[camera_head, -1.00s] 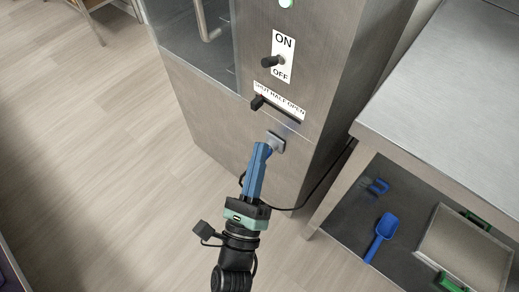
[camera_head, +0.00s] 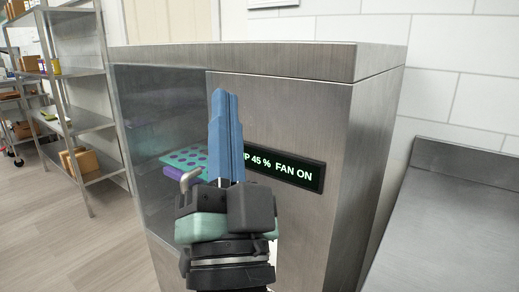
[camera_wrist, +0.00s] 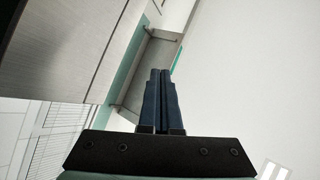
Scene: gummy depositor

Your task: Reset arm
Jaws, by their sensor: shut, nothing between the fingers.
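My gripper (camera_head: 224,100) points upward in the head view, in front of the steel depositor cabinet (camera_head: 290,115). Its blue fingers are shut together with nothing between them. The fingers also show together in the wrist view (camera_wrist: 160,76). The cabinet's display (camera_head: 285,167) reads "FAN ON" with "45 %", and its left part is hidden behind my gripper. Behind the cabinet's glass window (camera_head: 140,110) is a teal tray with round hollows (camera_head: 184,157).
A steel table (camera_head: 450,215) stands to the right of the cabinet. Metal shelves (camera_head: 88,121) with boxes stand at the left. A white tiled wall (camera_head: 440,70) is behind. The floor (camera_head: 60,245) at the left is clear.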

